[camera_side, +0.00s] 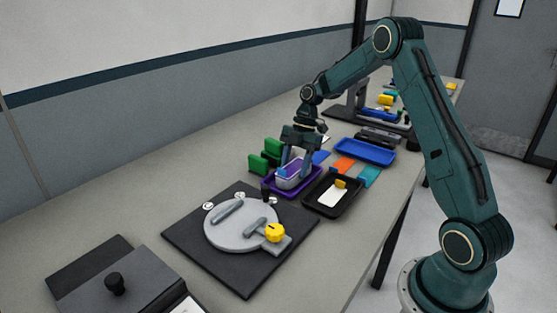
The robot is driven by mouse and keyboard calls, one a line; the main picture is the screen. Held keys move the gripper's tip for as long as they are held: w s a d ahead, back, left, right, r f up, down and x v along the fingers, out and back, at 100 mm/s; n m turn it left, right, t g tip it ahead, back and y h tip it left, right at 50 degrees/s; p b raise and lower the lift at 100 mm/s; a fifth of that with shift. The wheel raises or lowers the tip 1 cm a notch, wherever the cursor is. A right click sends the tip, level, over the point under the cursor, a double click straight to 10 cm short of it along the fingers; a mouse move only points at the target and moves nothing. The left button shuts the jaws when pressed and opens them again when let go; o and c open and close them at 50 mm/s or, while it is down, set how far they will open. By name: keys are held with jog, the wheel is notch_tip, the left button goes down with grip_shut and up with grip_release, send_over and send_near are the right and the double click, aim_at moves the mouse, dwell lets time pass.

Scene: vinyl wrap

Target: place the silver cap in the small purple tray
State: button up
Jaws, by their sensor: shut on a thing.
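The purple tray (270,187) stands on the table behind the round grey plate. My gripper (293,172) points down over it, with its fingertips low at the tray. It is shut on a pale silvery thing that I take to be the silver cap, mostly hidden by the fingers. A pale lilac box-like shape (292,183) also shows inside the tray's rim. I cannot tell whether the held thing touches it.
A black tray (318,204) with a white sheet and yellow piece stands close to the right. Green blocks (258,164) stand close behind on the left. A grey plate (240,232) with a yellow knob (274,232) is in front. A blue tray (366,151) lies farther back.

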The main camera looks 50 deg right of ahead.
jog(key=shift+f, duration=0.15)
jog(key=o, duration=1)
jog(key=v, duration=1.2)
jog(key=shift+r, duration=0.25)
dwell(0.3)
